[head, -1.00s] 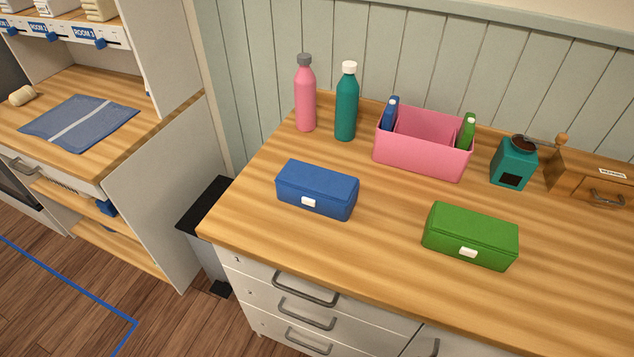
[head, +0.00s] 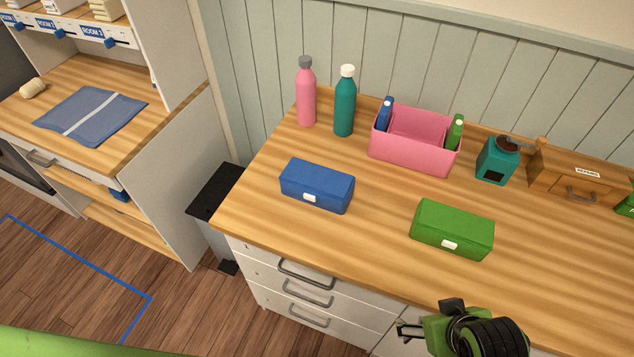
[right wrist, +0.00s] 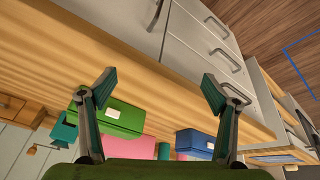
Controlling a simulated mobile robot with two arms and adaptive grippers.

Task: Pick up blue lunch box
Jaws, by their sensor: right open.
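The blue lunch box (head: 317,185) lies closed on the wooden counter, left of a similar green box (head: 452,229). It also shows in the right wrist view (right wrist: 194,143), beyond and between my open fingers. My right gripper (head: 408,329) enters at the lower right of the head view, in front of the counter's front edge and apart from both boxes. In the right wrist view its two fingers (right wrist: 158,88) are spread wide with nothing between them. My left gripper is not in view.
Behind the boxes stand a pink bottle (head: 306,94), a teal bottle (head: 345,103), a pink bin (head: 411,152), a teal grinder (head: 497,162) and a wooden drawer box (head: 577,183). Drawers with handles (head: 306,294) are below the counter. A black-lidded bin (head: 218,192) stands left.

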